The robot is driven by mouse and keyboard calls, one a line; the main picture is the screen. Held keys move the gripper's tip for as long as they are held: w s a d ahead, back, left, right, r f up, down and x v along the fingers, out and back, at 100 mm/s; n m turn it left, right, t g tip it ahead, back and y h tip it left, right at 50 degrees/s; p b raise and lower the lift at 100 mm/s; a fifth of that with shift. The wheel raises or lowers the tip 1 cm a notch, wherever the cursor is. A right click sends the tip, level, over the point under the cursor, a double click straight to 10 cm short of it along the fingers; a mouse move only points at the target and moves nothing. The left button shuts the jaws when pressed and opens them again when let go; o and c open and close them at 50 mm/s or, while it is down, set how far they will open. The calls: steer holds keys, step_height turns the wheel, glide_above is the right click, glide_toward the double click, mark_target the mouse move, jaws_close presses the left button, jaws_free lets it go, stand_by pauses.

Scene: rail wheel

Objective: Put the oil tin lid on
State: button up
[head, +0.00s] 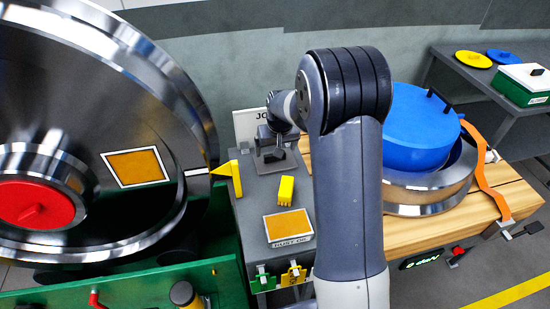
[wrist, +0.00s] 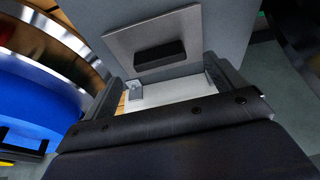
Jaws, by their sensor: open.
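A flat grey square plate with a black bar handle lies on the grey bench top and looks like the lid (head: 268,163). In the wrist view this plate (wrist: 128,42) fills the upper middle, with its black bar (wrist: 160,55) just beyond the fingertips. My gripper (head: 270,137) is just above the plate at the bench's back end. In the wrist view my gripper (wrist: 160,82) is open, its fingers apart with nothing held between them. I cannot identify the oil tin for certain; my arm hides part of the bench and the wooden table.
A large steel wheel (head: 180,75) stands close on the left. A yellow block (head: 286,190) and a rust-coloured panel (head: 288,226) are on the bench (head: 252,205). A blue drum (head: 415,130) sits in a steel ring on the wooden table (head: 425,232). A green-and-white box (head: 512,88) stands back right.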

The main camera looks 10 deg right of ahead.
mark_target(275, 159)
steer(key=shift+p+x, duration=0.5)
steer(key=shift+x, duration=1.4)
steer(key=c, duration=1.1)
